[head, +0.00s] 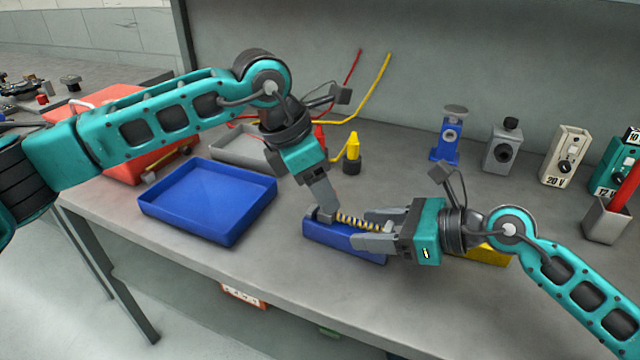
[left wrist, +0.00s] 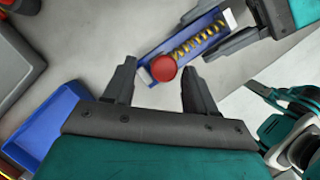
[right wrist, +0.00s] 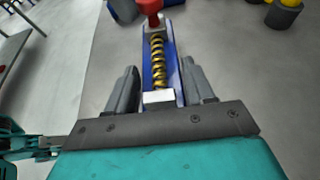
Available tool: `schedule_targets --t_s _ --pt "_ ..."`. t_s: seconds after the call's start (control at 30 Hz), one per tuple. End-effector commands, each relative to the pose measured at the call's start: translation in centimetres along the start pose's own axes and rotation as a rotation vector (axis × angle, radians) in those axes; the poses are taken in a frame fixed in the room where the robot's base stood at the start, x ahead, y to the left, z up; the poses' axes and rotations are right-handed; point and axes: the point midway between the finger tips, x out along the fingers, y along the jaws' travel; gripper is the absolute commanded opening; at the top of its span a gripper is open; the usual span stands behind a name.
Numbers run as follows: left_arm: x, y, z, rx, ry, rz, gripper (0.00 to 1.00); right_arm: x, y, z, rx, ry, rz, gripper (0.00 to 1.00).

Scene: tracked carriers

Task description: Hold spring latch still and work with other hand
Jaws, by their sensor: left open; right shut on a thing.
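The spring latch is a blue channel (head: 322,233) with a gold coil spring (right wrist: 158,60), a white end block (right wrist: 158,97) and a red knob (left wrist: 163,68). It lies near the table's front edge. My right gripper (head: 368,227) is shut on its white-block end, with a finger along each side in the right wrist view (right wrist: 160,82). My left gripper (head: 322,212) is open above the other end. In the left wrist view the knob shows between its fingertips (left wrist: 158,70), with a gap on each side. In the head view the left gripper hides the knob.
An empty blue tray (head: 160,212) stands left of the latch, with a grey tray (head: 232,147) and a red case (head: 115,165) behind. A yellow and black piece (head: 352,155) stands behind the latch. A yellow item (head: 493,256) is partly hidden beside my right gripper. Several devices stand back right.

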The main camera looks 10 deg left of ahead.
Motion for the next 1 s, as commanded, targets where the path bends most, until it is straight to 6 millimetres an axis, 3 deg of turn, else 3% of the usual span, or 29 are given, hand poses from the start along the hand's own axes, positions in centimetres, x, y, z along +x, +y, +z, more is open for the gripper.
schedule_targets --t_s 0.27,0.7,1.0 --pt "-1.1 0.0 0.1 0.002 -0.003 0.001 0.56 0.1 0.1 -0.1 0.000 0.002 0.002 0.03" --pt "-9.7 0.0 0.1 0.000 -0.002 0.002 0.56 0.1 0.1 -0.1 0.000 0.003 0.004 0.03" --pt "-12.0 0.0 0.0 0.000 0.001 0.000 0.56 0.1 0.2 -0.1 0.000 0.003 0.005 0.03"
